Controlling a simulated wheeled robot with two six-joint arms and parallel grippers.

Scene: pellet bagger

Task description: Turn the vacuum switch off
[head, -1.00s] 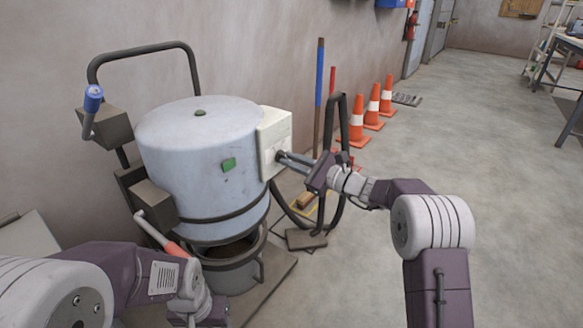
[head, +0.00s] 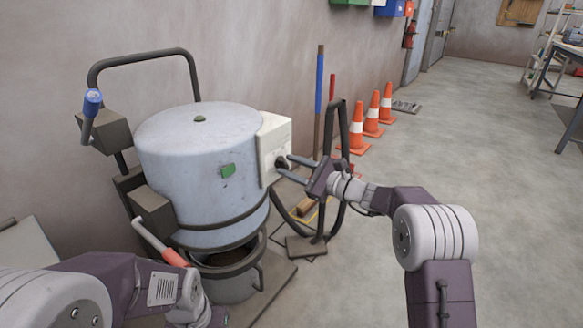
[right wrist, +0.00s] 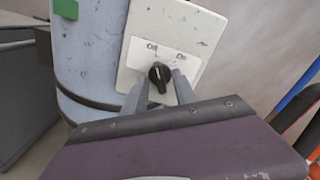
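The vacuum switch is a black rotary knob (right wrist: 160,76) on a cream box (right wrist: 193,35) marked Off on the left and On on the right. In the head view the cream box (head: 272,140) is on the right side of the grey drum, with the knob (head: 281,162) low on its face. My right gripper (head: 283,170) is open, its fingers spread at the knob. In the right wrist view the knob shows between and just beyond the fingertips (right wrist: 160,92). Which mark the knob points to is hard to tell. My left gripper (head: 208,316) is partly cut off by the lower edge.
A black hose loop (head: 340,150) stands right of the box. Orange cones (head: 358,130) line the wall.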

